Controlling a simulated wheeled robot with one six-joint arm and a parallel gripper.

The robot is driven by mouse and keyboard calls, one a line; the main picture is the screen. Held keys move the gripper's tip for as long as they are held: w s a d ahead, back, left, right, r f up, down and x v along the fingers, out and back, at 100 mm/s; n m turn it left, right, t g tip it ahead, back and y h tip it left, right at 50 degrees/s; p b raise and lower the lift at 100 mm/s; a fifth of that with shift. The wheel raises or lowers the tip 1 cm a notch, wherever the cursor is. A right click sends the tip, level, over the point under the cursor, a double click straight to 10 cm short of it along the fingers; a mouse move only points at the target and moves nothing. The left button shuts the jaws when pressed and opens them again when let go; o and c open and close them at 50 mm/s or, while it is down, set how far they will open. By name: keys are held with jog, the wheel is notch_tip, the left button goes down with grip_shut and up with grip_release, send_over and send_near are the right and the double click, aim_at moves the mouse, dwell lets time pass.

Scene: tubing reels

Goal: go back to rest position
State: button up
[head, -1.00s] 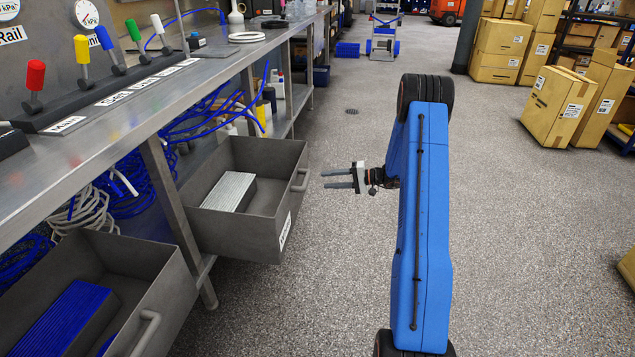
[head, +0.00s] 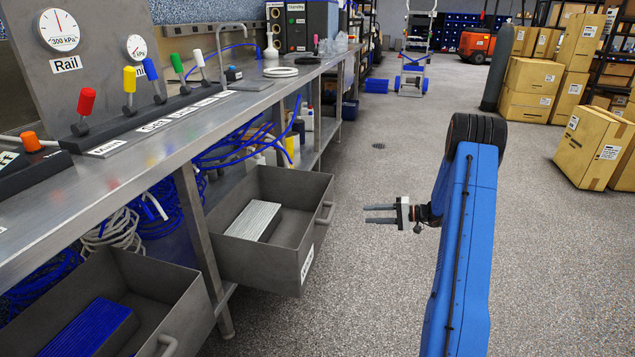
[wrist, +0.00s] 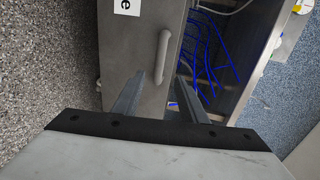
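My gripper (head: 381,214) is open and empty in the head view, at the end of my blue arm. Its two dark fingers point left, toward the open grey drawer (head: 318,262) under the bench, with a gap of floor between them. In the wrist view, the spread fingers (wrist: 158,98) show with nothing between them but the view of the drawer front and its handle (wrist: 162,57) beyond.
A second open drawer (head: 190,310) with a blue ribbed block (head: 88,328) stands at the lower left. A light ribbed block (head: 254,220) lies in the first drawer. The steel bench (head: 150,165) runs along the left. Cardboard boxes (head: 598,150) stand at right; the floor between is clear.

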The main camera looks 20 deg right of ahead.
jog(key=s+a+r+n+g+h, duration=0.2)
jog(key=s+a+r+g, duration=0.2)
jog(key=s+a+r, duration=0.7)
jog(key=s+a+r+n+g+h, duration=0.25)
jog(key=s+a+r, duration=0.45)
jog(key=a, duration=0.5)
jog(key=s+a+r+n+g+h, duration=0.1)
jog(key=s+a+r+h, duration=0.15)
jog(key=s, duration=0.45)
jog(key=s+a+r+n+h, duration=0.1)
jog(key=s+a+r, duration=0.3)
jog(key=s, duration=0.3)
jog(key=s+d+t+h, duration=0.2)
jog(key=s+t+h, duration=0.1)
jog(key=s, duration=1.2)
jog(key=shift+s+r+n+h, duration=0.25)
jog(key=shift+s+n+h, duration=0.1)
jog(key=shift+h, duration=0.45)
